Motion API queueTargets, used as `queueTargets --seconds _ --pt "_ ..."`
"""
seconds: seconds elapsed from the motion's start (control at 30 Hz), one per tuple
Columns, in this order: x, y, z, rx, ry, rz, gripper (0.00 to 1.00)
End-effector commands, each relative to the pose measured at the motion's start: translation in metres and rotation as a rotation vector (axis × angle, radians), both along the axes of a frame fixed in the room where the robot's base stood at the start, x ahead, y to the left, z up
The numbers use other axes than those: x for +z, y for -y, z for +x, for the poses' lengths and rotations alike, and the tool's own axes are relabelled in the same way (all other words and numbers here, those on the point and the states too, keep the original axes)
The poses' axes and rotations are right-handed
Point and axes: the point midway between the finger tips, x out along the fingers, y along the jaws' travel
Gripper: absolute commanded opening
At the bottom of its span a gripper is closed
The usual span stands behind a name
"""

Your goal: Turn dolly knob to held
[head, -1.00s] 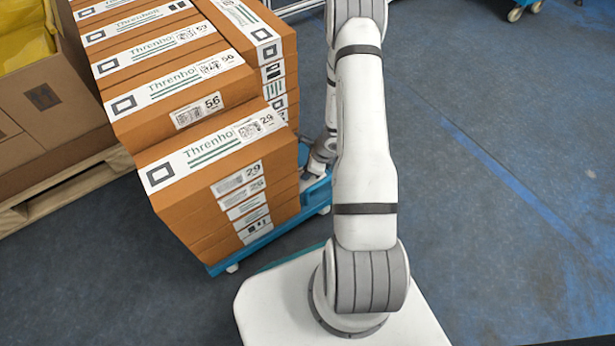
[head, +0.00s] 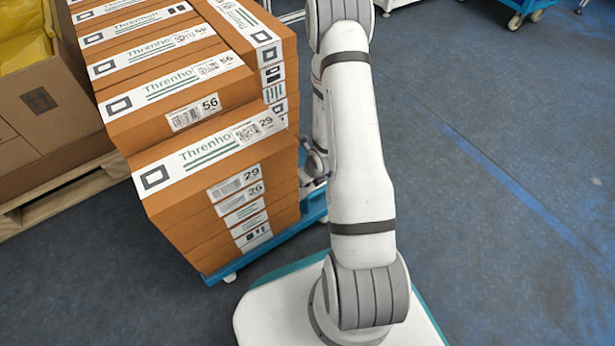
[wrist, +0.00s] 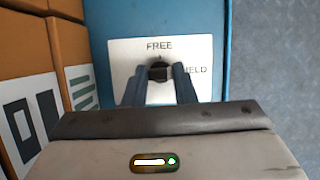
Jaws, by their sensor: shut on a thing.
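The dolly knob (wrist: 158,71) is a small dark knob on a white label plate (wrist: 125,50) in the wrist view. The plate reads FREE above the knob and HELD to its right. A small pointer mark shows at the knob's top, toward FREE. My gripper (wrist: 160,80) has both dark fingers around the knob, shut on it. The plate sits on the blue dolly (wrist: 155,18), which also shows in the head view (head: 315,205) under the stacked boxes. In the head view my arm hides the knob, and the fingers cannot be made out.
Orange-brown boxes (head: 210,195) are stacked on the dolly, close to the left of my gripper in the wrist view (wrist: 28,105). A pallet (head: 65,192) with a carton (head: 45,100) stands at the left. The floor (head: 480,200) at the right is clear.

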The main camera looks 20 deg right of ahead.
Motion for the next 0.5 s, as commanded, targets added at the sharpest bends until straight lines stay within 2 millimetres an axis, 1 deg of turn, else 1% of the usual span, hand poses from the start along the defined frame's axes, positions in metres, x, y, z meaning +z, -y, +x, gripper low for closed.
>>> queueTargets --seconds 0.2,0.5 --pt "0.0003 -0.0004 0.0 -0.04 0.0 0.0 0.02" --pt "0.0004 -0.0003 0.0003 -0.048 0.001 0.0 0.02"
